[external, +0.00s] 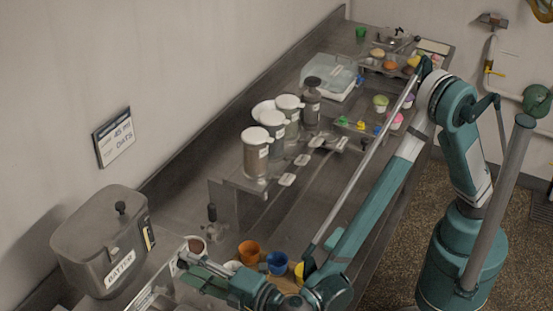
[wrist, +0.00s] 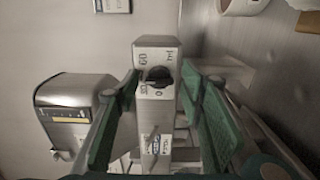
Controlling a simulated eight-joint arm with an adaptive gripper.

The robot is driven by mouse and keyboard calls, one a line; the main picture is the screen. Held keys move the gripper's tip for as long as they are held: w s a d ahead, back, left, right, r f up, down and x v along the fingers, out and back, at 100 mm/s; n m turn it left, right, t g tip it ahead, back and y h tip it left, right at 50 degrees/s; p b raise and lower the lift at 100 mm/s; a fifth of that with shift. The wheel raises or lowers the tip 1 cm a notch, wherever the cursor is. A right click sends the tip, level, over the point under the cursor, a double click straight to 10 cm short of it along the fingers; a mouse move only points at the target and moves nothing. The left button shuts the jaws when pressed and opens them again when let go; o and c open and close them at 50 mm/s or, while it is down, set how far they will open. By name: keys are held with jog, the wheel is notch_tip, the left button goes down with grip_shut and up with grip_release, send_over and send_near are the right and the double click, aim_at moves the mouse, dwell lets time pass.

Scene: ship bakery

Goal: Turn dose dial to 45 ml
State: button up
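In the wrist view a black dose dial (wrist: 158,76) sits on the face of a pale metal housing (wrist: 156,52). Its scale shows 60, 0 and ml, with another mark at left partly hidden. The dial's exact setting is too small to read. My gripper (wrist: 160,80) has green fingers standing apart on either side of the dial and housing. It is open, and I cannot tell whether a finger touches them. In the external view my gripper (external: 186,258) is near the batter container, and the dial cannot be made out. A wall sign (external: 114,137) reads 45 ml oats.
A metal batter container (external: 105,240) stands left of my gripper; it also shows in the wrist view (wrist: 75,112). An orange cup (external: 249,252) and a blue cup (external: 277,262) stand to the right. Several lidded canisters (external: 256,155) stand on a raised shelf farther back.

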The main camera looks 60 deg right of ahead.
jog(key=s, duration=1.2)
dwell(0.5)
